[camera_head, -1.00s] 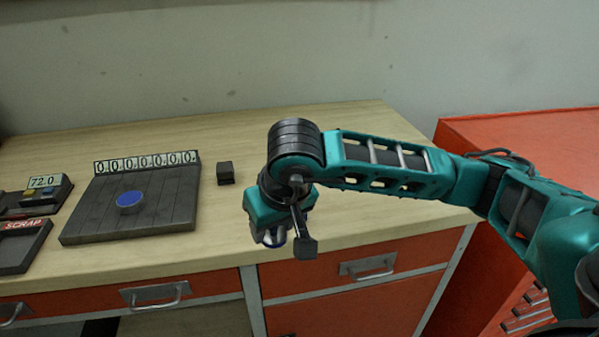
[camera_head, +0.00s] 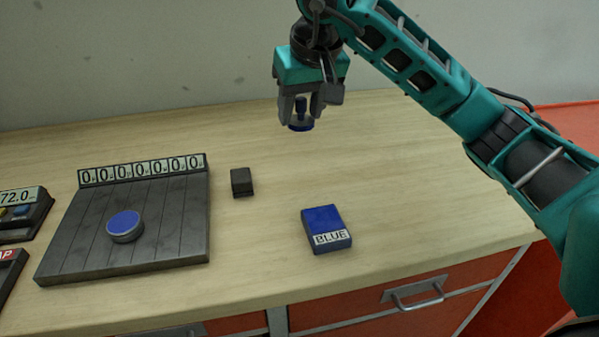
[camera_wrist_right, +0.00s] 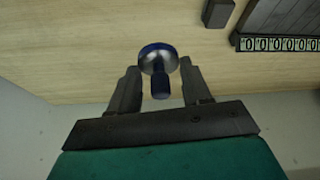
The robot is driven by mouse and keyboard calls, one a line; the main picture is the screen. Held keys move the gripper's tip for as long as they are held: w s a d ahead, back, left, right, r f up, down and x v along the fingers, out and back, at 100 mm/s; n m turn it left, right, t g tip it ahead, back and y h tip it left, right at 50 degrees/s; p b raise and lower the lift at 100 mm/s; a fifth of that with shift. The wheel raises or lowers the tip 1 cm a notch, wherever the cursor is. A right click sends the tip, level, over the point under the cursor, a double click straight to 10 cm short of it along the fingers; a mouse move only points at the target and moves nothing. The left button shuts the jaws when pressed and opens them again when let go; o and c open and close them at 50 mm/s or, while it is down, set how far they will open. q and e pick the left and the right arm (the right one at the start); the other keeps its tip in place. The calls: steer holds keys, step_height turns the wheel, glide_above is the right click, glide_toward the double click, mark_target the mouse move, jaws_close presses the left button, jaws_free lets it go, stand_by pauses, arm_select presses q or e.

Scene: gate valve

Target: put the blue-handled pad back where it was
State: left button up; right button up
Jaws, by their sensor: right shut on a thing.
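The blue-handled pad (camera_head: 301,125) hangs from my right gripper (camera_head: 302,103), a round disc with a blue rim on a blue handle. My right gripper is shut on its handle and holds it above the table, behind the block labelled BLUE. In the right wrist view the pad (camera_wrist_right: 158,58) shows its disc towards the tabletop, its handle reaching back between the fingers (camera_wrist_right: 160,88). A blue block labelled BLUE (camera_head: 325,222) lies on the table near the front edge, nothing on it. My left gripper is not in view.
A grey slatted plate (camera_head: 80,235) with a number strip (camera_head: 143,169) carries a blue-topped disc (camera_head: 124,226). A small dark block (camera_head: 242,182) stands right of it. A 72.0 display (camera_head: 20,197) is at the left edge. The table's right side (camera_head: 410,190) is clear.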

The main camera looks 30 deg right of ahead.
mark_target(297, 181)
step_height(297, 181, down, 13)
steer(key=shift+r, duration=0.1)
stand_by(0.3)
steer(key=shift+f+b, duration=0.25)
steer(key=shift+b, duration=0.2)
steer(key=o, duration=0.9)
steer(key=shift+o, duration=0.2)
steer(key=shift+r, duration=0.55)
steer(key=p+v, duration=0.1)
steer(key=v, duration=1)
steer(key=shift+s, duration=0.25)
